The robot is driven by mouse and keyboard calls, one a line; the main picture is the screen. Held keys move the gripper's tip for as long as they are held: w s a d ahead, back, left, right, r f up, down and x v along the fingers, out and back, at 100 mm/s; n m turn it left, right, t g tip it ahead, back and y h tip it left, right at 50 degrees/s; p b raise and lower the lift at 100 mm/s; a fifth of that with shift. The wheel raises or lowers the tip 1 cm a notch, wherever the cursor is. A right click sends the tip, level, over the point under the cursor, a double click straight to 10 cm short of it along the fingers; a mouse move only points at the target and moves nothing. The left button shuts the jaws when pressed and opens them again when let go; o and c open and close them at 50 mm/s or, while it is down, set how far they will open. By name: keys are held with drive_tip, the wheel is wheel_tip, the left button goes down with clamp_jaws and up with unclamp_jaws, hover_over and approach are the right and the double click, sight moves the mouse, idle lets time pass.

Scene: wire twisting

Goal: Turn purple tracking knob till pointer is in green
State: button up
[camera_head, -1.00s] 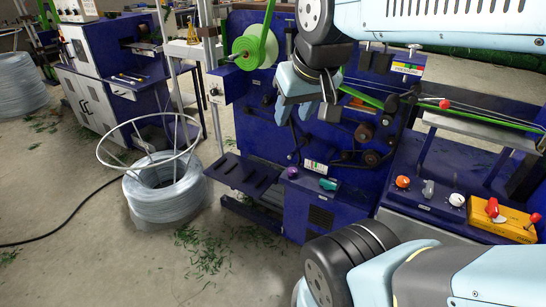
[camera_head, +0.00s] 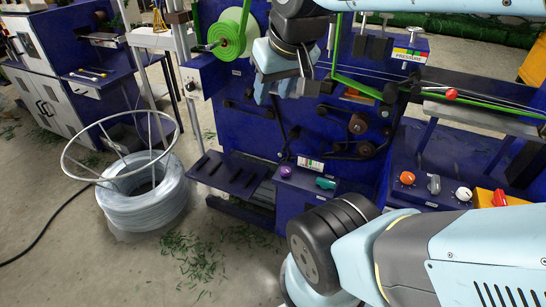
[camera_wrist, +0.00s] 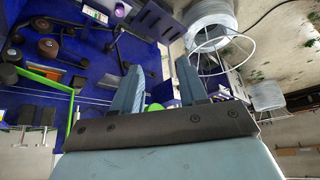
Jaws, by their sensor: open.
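The purple knob (camera_head: 286,171) sits on the front ledge of the blue machine in the head view. It also shows at the top edge of the wrist view (camera_wrist: 120,9). A small coloured gauge (camera_head: 310,164) is just behind it, to its right; its pointer is too small to read. My gripper (camera_head: 280,95) is open and empty, above and apart from the knob, in front of the machine's upper face. In the wrist view my gripper (camera_wrist: 158,70) shows two spread fingers with nothing between them.
A teal knob (camera_head: 325,183) is to the right of the purple one. Orange (camera_head: 407,177), grey and white knobs sit on the right-hand panel. A wire coil (camera_head: 145,205) stands on the floor at left. A green spool (camera_head: 228,40) hangs above left. My arm covers the lower right.

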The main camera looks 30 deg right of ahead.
drive_tip(key=o, duration=0.3)
drive_tip(key=shift+w, duration=0.35)
drive_tip(key=shift+o, duration=1.2)
drive_tip(key=w+d+f+m, duration=0.1)
drive_tip(key=w+f+m, duration=0.1)
drive_tip(key=w, duration=0.3)
drive_tip(key=w+d+f+m+g, duration=0.1)
drive_tip(key=w+d+f, duration=0.1)
drive_tip(key=w, duration=0.3)
drive_tip(key=shift+d+f+m+g, duration=0.25)
drive_tip(key=shift+d+m+g, duration=0.05)
drive_tip(key=shift+m, duration=0.1)
drive_tip(key=m+g, duration=0.4)
drive_tip(key=m, duration=0.6)
hover_over(286, 170)
wheel_tip(286, 170, down, 32)
drive_tip(key=f, duration=0.1)
wheel_tip(286, 170, down, 12)
drive_tip(key=shift+w+f, duration=0.1)
drive_tip(key=shift+w, duration=0.05)
